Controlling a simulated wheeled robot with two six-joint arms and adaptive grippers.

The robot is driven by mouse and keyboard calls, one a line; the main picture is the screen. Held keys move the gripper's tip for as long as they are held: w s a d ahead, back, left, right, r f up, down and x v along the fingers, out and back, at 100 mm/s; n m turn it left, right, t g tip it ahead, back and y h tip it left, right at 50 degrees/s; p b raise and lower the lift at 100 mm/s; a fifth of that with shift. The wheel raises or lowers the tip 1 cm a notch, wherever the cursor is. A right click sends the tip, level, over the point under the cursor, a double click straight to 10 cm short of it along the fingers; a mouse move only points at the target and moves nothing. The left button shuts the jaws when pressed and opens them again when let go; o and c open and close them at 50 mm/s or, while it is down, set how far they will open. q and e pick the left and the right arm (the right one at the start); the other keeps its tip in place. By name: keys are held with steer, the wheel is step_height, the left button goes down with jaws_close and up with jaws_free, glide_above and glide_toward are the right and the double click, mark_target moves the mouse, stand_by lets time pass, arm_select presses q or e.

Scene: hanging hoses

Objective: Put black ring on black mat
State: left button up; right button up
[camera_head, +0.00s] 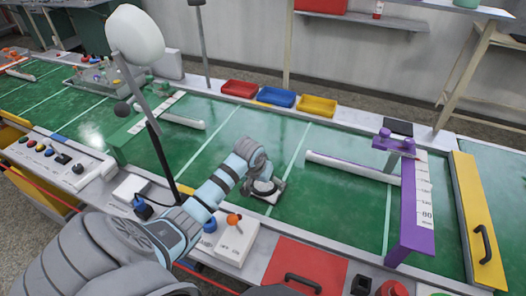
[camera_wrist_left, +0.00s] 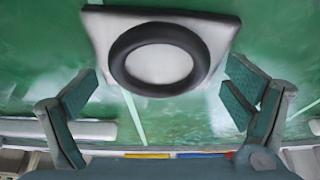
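The black ring (camera_wrist_left: 118,58) lies flat on a pale square plate (camera_wrist_left: 97,22), seen near the top of the left wrist view. In the head view the ring (camera_head: 263,189) is on the green table, partly hidden by my left gripper (camera_head: 266,184). In the left wrist view my left gripper (camera_wrist_left: 162,97) is open and empty, one finger on each side below the ring, apart from it. A dark flat rectangle (camera_head: 398,127) on the back rail at the right may be the black mat. My right gripper is not in view.
A purple gauge frame (camera_head: 417,225) stands right of the ring, with a pale bar reaching toward it. Red, blue and yellow trays (camera_head: 277,97) line the back rail. A thin dark post (camera_head: 163,150) stands left of my left arm. Green surface around the ring is mostly clear.

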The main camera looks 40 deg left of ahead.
arm_select(q)
steer(key=p+v, duration=0.4)
steer(key=v, duration=0.8)
